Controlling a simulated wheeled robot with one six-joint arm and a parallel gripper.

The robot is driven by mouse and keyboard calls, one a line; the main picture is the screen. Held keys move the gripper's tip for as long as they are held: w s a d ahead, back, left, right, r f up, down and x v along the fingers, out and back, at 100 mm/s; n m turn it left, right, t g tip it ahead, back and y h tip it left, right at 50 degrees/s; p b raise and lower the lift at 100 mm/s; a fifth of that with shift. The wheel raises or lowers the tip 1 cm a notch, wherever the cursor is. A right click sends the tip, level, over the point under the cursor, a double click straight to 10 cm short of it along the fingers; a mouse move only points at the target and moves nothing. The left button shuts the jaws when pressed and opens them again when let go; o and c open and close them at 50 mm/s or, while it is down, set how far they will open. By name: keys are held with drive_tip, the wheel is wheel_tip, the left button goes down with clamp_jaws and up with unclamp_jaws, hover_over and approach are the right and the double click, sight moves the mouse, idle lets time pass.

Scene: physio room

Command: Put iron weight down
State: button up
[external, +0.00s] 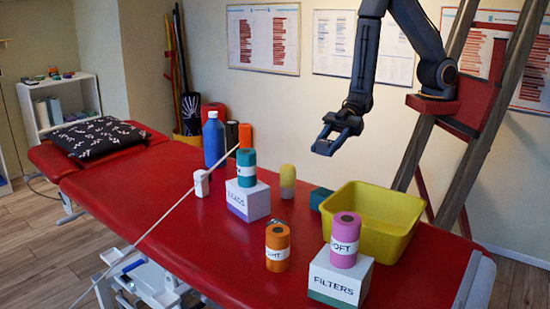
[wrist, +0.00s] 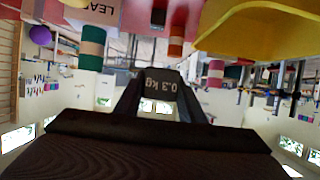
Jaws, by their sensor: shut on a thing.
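The iron weight (wrist: 160,86) is a dark block marked "0.3 kg" in the wrist view, where the picture is upside down. My gripper (wrist: 148,100) is shut on it, with a dark finger on each side. In the external view my gripper (external: 338,135) is in the air above the red treatment table (external: 205,268), behind and above the yellow bin (external: 378,235). There the dark weight is hard to tell from the dark fingers.
An orange roll (external: 278,246) stands on the table. A pink roll (external: 345,240) stands on the FILTERS box (external: 338,281), and a teal roll (external: 246,168) on another box (external: 247,200). A blue bottle (external: 213,140) and yellow-topped container (external: 287,181) stand farther back. A pale stick (external: 150,228) crosses the left.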

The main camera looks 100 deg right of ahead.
sight(323, 192)
drive_tip(key=shift+f+p, duration=0.85)
drive_tip(key=shift+f, duration=5.6)
drive_tip(key=shift+f, duration=0.2)
drive_tip(key=o, duration=1.3)
